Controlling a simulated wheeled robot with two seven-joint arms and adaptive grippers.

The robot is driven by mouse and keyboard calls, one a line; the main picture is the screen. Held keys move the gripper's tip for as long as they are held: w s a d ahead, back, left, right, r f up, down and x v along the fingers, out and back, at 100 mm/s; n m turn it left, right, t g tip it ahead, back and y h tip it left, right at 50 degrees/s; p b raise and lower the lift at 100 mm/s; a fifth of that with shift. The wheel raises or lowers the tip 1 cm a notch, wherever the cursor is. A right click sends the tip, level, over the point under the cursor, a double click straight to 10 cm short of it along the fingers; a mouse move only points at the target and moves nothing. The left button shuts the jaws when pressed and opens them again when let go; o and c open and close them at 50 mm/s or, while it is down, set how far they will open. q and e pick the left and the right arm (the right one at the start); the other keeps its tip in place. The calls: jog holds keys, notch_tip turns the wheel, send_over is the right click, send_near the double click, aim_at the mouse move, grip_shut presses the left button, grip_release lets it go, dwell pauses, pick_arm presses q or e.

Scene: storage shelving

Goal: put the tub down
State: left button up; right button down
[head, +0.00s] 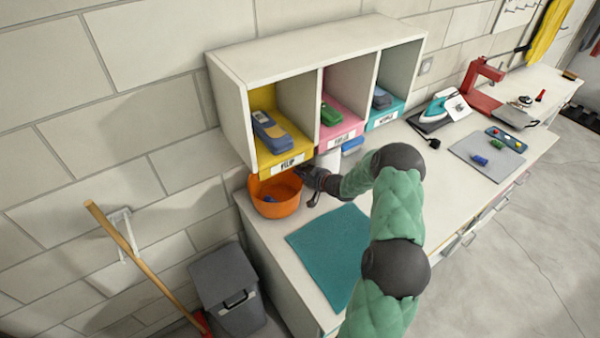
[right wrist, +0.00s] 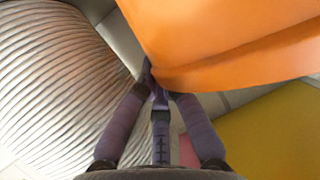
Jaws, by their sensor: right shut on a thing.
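The orange tub (head: 277,207) is at the left back corner of the counter, in front of the yellow compartment. A small blue thing (head: 269,199) shows inside it. My right gripper (head: 302,175) is at the tub's right side, shut on its edge. In the right wrist view the tub (right wrist: 225,40) fills the top right, and the fingertips (right wrist: 152,78) meet at its edge. I cannot tell whether the tub's base touches the counter. My left gripper is not in view.
A shelf unit (head: 238,110) with yellow, pink and teal compartments stands behind. A teal mat (head: 330,250) lies in front of the tub. A grey bin (head: 225,285) stands below left. A pale ribbed surface (right wrist: 55,75) is left in the right wrist view.

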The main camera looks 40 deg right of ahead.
jog(key=c, duration=1.4)
grip_release()
jog(key=shift+f, duration=0.2)
jog(key=shift+r, duration=0.1)
jog(key=p+v, duration=0.1)
jog(key=v, duration=1.1)
